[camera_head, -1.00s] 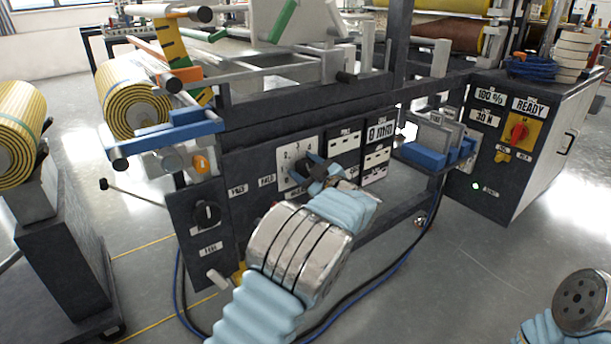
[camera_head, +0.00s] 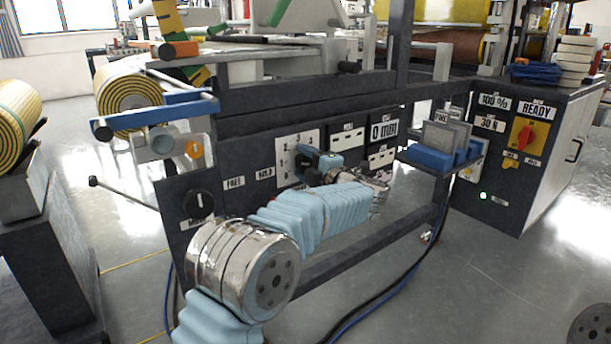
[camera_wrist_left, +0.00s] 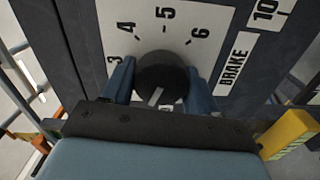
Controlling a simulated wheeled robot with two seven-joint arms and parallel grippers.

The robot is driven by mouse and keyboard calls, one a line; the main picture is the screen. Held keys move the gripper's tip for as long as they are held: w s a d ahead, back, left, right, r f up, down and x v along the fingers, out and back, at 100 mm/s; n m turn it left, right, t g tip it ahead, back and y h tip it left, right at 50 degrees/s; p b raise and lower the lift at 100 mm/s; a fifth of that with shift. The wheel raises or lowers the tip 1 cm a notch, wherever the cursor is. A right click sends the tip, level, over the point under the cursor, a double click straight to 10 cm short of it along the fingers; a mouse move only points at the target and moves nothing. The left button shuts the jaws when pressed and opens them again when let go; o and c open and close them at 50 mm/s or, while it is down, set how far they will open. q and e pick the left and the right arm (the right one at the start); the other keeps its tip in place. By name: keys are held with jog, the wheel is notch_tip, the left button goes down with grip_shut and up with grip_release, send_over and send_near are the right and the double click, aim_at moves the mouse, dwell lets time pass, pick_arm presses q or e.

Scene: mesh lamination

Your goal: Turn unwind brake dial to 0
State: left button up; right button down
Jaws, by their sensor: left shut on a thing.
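The unwind brake dial is a dark round knob on a white plate (camera_head: 284,150) on the front of the machine. In the left wrist view the knob (camera_wrist_left: 162,72) has a white line at its near lower side, pointing away from the 5. My left gripper (camera_head: 312,162) is shut on the knob, with one finger on each side (camera_wrist_left: 160,88). My right gripper is out of view.
Another black dial (camera_head: 200,205) sits on the lower left panel. A yellow-striped roll (camera_head: 130,100) hangs at upper left.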

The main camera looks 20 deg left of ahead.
pick_arm(q)
jog(key=n+b, duration=0.2)
jog(key=f+n+b, duration=0.1)
jog(key=n+b, duration=0.1)
jog(key=shift+n, duration=0.4)
jog(key=n+b, duration=0.2)
jog(key=shift+r+n, duration=0.1)
jog(key=shift+n, duration=2.8)
jog(key=shift+d, duration=0.1)
jog(key=o, duration=1)
jog(key=shift+r, duration=0.1)
jog(key=v, duration=1.3)
jog(key=shift+s+d, duration=0.2)
jog(key=shift+d, duration=0.05)
